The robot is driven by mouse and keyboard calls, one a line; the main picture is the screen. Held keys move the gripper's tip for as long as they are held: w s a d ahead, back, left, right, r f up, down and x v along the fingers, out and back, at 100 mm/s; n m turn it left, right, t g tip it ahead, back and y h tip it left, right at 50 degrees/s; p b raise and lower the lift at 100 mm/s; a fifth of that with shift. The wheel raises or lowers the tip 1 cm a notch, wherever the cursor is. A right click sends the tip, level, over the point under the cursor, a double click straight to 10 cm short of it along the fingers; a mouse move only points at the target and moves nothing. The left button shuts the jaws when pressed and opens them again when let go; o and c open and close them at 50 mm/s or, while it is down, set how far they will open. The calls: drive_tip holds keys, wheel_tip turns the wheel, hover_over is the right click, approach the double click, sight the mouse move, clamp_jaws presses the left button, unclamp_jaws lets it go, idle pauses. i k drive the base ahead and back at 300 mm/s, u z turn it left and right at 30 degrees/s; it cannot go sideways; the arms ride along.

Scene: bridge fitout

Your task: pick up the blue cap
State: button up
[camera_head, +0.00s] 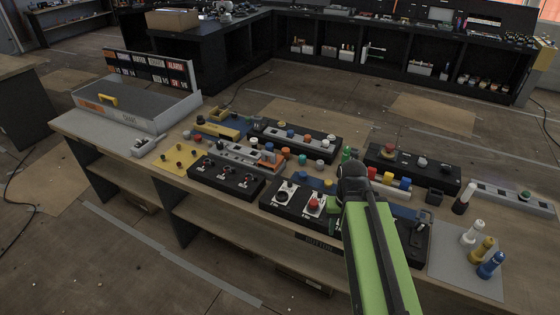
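Several small blue round parts are on the workbench, and I cannot tell which one is the blue cap. One blue cap (269,147) sits near the middle beside an orange block, and another blue cap (290,134) is on the long dark rail behind it.
The workbench (530,268) is crowded with black control boxes (227,178), coloured buttons and a yellow plate (176,161). A grey case (135,108) and a sign panel stand at the left end. Dark shelves (390,62) line the back. Open floor lies between.

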sight(302, 175)
drive_tip(key=u, duration=0.8)
drive_tip(key=i, duration=1.35)
drive_tip(key=u, duration=0.8)
